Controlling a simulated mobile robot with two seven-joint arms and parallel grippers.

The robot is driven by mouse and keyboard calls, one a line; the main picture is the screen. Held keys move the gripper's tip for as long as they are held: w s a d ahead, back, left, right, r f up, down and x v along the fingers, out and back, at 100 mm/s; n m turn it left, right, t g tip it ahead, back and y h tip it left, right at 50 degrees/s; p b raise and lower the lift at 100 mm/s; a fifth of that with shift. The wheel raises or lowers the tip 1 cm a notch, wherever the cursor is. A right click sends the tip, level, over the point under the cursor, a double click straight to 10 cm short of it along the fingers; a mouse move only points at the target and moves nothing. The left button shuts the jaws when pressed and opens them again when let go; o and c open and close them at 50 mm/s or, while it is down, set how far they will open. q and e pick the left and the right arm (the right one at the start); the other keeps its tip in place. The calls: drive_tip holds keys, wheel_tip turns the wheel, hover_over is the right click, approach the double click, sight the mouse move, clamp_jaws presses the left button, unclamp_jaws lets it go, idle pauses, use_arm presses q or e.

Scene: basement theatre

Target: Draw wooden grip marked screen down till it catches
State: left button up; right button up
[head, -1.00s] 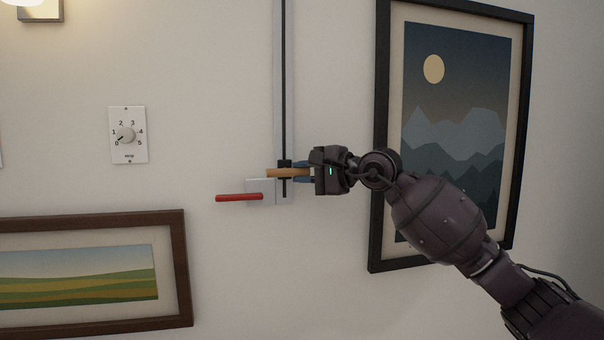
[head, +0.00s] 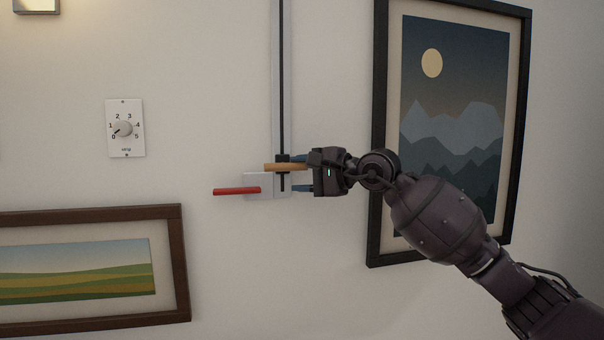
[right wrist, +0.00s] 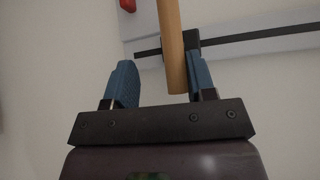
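The wooden grip (head: 284,167) is a light brown bar on a black slider, low on a vertical wall track (head: 283,75) near the bottom of its dark slot. No screen label is readable. My right gripper (head: 302,174) comes in from the right, its blue fingers spread apart, one above and one below the grip's level. In the right wrist view the grip (right wrist: 172,45) lies between the fingers, close against or touching the right one and well clear of the left one. My left gripper is out of view.
A red handle (head: 237,191) sticks out left of the track's lower end from a pale plate (head: 256,184). A dial (head: 125,128) is on the wall at left. Framed pictures hang at right (head: 378,120) and lower left (head: 178,260). The wall below the track is clear.

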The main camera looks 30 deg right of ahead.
drive_tip(key=shift+f, duration=0.3)
drive_tip(key=b+v, duration=0.1)
drive_tip(key=v, duration=0.9)
drive_tip(key=shift+s+d+r+b, duration=0.15)
drive_tip(key=shift+s+d+b, duration=0.05)
drive_tip(key=shift+s+b, duration=0.1)
idle(0.3)
drive_tip(key=shift+s, duration=0.1)
